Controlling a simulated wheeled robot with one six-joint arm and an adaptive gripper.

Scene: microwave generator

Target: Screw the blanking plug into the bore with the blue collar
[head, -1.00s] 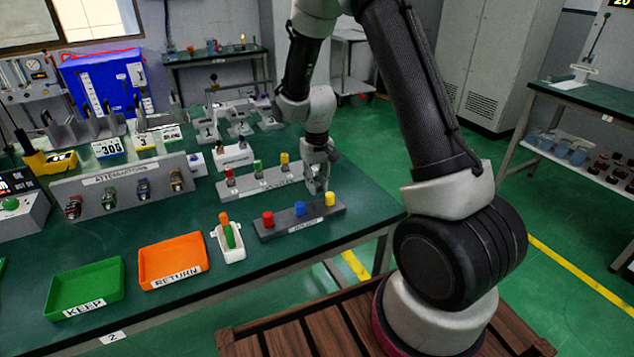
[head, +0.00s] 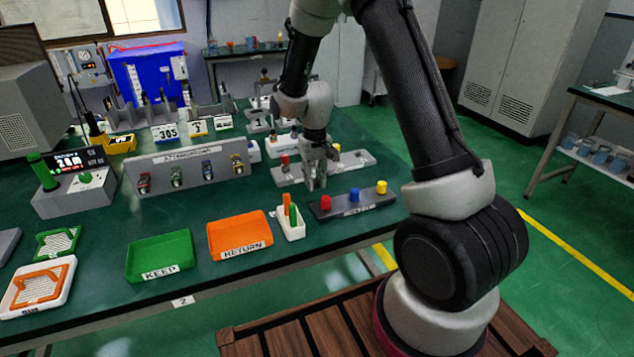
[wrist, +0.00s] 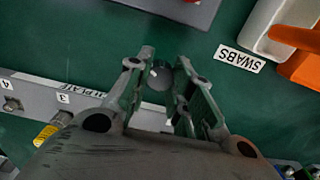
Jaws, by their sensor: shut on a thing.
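My gripper (head: 316,178) is above the green bench, just behind the dark block's left end. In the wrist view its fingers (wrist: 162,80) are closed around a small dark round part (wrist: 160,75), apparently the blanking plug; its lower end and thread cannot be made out. The dark block (head: 340,209) carries red, blue and yellow round pieces in a row. The blue one (head: 355,195) is in the middle, ahead and right of my gripper, apart from it. Whether it is a collar around an open bore cannot be told.
A light grey plate (head: 292,178) with coloured pieces lies behind my gripper. A white swab holder (head: 291,226) stands in front-left, beside the orange RETURN tray (head: 240,249) and green KEEP tray (head: 160,273). The attenuator panel (head: 155,188) stands further left. Bare bench lies between.

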